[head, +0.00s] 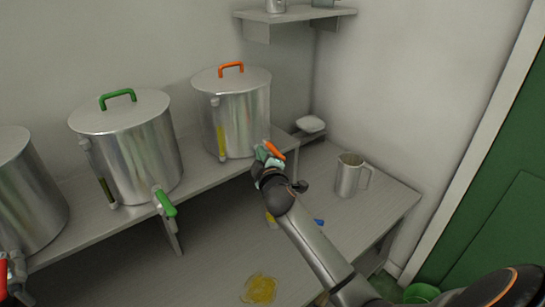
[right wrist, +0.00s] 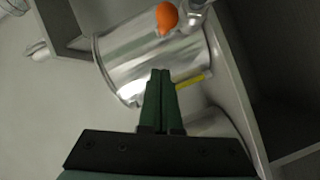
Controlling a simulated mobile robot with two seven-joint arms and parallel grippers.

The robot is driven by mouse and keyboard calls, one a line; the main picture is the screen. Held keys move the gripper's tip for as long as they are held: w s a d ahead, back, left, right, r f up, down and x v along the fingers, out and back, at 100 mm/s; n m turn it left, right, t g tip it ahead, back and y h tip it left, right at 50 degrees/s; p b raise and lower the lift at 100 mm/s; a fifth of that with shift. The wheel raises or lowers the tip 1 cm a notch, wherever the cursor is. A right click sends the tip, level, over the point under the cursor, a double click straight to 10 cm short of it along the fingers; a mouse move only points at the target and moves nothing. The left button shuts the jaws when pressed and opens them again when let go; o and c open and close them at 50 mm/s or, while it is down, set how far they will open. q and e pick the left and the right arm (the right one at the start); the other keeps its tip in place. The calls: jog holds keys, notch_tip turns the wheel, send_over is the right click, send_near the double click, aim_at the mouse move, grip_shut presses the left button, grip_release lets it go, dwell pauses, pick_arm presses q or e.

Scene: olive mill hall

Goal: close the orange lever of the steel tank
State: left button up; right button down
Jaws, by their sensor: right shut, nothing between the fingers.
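The steel tank with the orange lid handle (head: 238,105) stands at the right end of the raised shelf. Its orange lever (head: 276,151) shows low at the tank's front right, partly hidden by my right gripper (head: 262,155). In the right wrist view the lever (right wrist: 166,16) is a rounded orange end beside a metal fitting, at the top of the picture. The tank body (right wrist: 150,55) lies behind my shut, empty fingertips (right wrist: 158,74). A gap shows between the fingertips and the lever there; I cannot tell if the gripper touches anything. My left gripper is not in view.
A steel tank with a green handle and lever (head: 130,145) stands left of it, another tank (head: 25,195) farther left. A metal jug (head: 349,176) stands on the lower bench, right of my arm. A yellow puddle (head: 259,289) lies on the bench. A wall shelf (head: 295,14) hangs above.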

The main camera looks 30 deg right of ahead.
aim_at(281, 155)
jog(key=shift+s+d+f, duration=0.2)
jog(key=shift+d+f, duration=0.3)
jog(key=shift+d, duration=0.35)
jog(key=shift+s+d+f, duration=0.2)
jog(key=shift+d+f, duration=0.3)
jog(key=shift+d, duration=0.35)
jog(key=shift+s+d+r+p, duration=0.1)
jog(key=shift+s+d+p, duration=0.05)
jog(key=shift+d+p, duration=0.35)
jog(key=shift+s+d+r+p, duration=0.1)
jog(key=shift+s+d+p, duration=0.05)
jog(key=shift+d+p, duration=0.3)
jog(key=shift+s+d+f, duration=0.1)
jog(key=shift+d+f, duration=0.05)
jog(key=shift+d, duration=0.15)
